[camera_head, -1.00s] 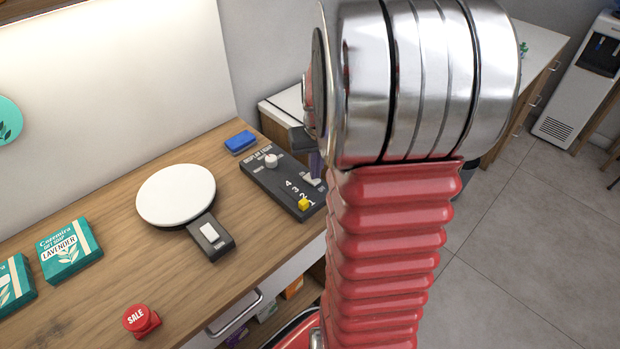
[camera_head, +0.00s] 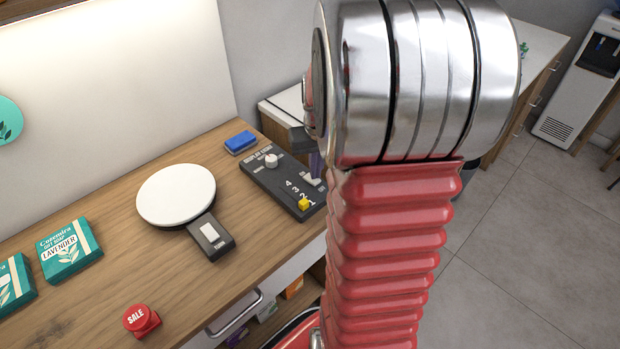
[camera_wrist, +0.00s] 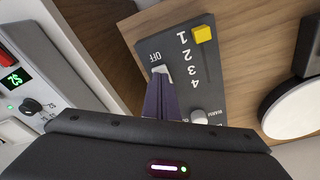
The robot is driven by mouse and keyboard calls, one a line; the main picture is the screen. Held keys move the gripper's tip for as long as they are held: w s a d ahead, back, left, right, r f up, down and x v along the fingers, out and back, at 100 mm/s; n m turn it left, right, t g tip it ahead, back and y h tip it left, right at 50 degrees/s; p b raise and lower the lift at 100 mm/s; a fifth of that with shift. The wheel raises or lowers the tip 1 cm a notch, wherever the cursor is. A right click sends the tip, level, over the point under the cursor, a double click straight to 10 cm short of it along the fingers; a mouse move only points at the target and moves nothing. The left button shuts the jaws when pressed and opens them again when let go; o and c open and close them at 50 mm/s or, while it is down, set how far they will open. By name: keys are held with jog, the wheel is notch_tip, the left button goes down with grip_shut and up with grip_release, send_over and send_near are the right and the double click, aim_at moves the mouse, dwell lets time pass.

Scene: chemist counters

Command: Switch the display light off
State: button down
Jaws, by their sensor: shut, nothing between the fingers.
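The dark display light panel (camera_head: 262,180) lies on the wooden counter, partly hidden by my arm. It bears a white round knob (camera_head: 271,160), a yellow slider cap (camera_head: 304,203) by the 1 of a 1-to-4 scale, and a pale switch (camera_head: 313,180). In the wrist view the switch (camera_wrist: 160,70) sits beside the word OFF, with the yellow cap (camera_wrist: 203,34) and knob (camera_wrist: 199,115) to its right. My gripper (camera_wrist: 161,78) is shut and empty, its tips at the switch. I cannot tell whether they touch it. The wall at the upper left is brightly lit.
A blue block (camera_head: 240,141) lies behind the panel. A round white scale (camera_head: 177,194) is left of it, with a red SALE button (camera_head: 141,320) and lavender boxes (camera_head: 70,250) farther left. A device with a green display (camera_wrist: 14,80) shows in the wrist view.

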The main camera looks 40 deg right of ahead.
jog(key=shift+f, duration=0.65)
dwell(0.8)
notch_tip(320, 180, up, 7)
dwell(1.1)
dwell(0.6)
jog(key=s+a+r+n+t, duration=0.1)
jog(key=s+a+r+n, duration=0.1)
jog(key=a, duration=0.7)
jog(key=s+a+r+n+t, duration=0.1)
jog(key=s+a+r, duration=0.2)
jog(key=a, duration=0.6)
jog(key=s+a+r+n+t, duration=0.2)
jog(key=s+a, duration=0.3)
jog(key=a, duration=0.4)
jog(key=shift+a+r+n+y, duration=0.3)
jog(key=shift+r+y, duration=0.1)
jog(key=shift+r, duration=0.05)
